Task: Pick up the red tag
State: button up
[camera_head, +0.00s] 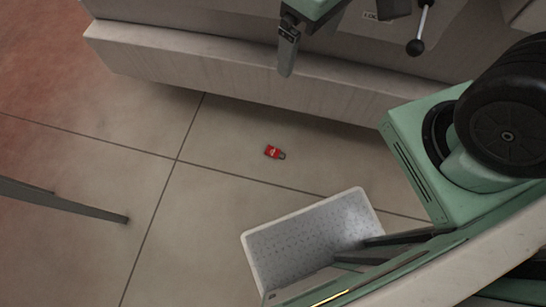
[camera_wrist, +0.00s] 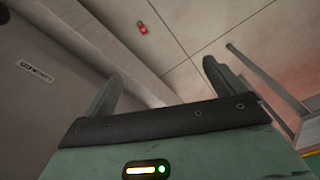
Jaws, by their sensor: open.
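The red tag (camera_head: 273,152) lies flat on the tiled floor near the middle of the head view, in front of the pale machine base. It has a small grey-green end on its right. In the wrist view the tag (camera_wrist: 142,28) is small, at the top, beyond the fingers and left of the midline between them. My gripper (camera_wrist: 162,72) is open with nothing between its two grey fingers. In the head view one finger of my gripper (camera_head: 287,55) shows at the top, above the machine base in the picture. The tag is clear of the gripper and in full view.
The pale machine base (camera_head: 230,75) runs along the floor behind the tag. A black-knobbed lever (camera_head: 415,46) is at upper right. A grey leg (camera_head: 65,197) reaches in from the left. A white shallow tray (camera_head: 252,262) is below the tag. Floor around the tag is bare.

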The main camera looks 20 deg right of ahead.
jog(key=w+d+f+m+t+b, duration=0.1)
jog(key=w+d+f+b, duration=0.25)
jog(key=f+b, duration=0.75)
jog(key=w+d+f+m+b, duration=0.2)
jog(key=d+f+b, duration=0.2)
jog(key=f+b, duration=0.65)
jog(key=w+d+f+m+t+b, duration=0.1)
jog(key=w+d+f+b, duration=0.2)
jog(key=f+b, duration=0.8)
jog(key=m+g+b, duration=0.3)
jog(key=m+b, duration=0.8)
jog(key=b, duration=0.1)
send_over(273, 152)
jog(key=shift+h, duration=0.4)
jog(key=f, duration=5.6)
jog(key=shift+w+f, duration=0.15)
jog(key=shift+w, duration=0.05)
notch_tip(273, 152, down, 6)
jog(key=b, duration=0.4)
jog(key=shift+b, duration=0.3)
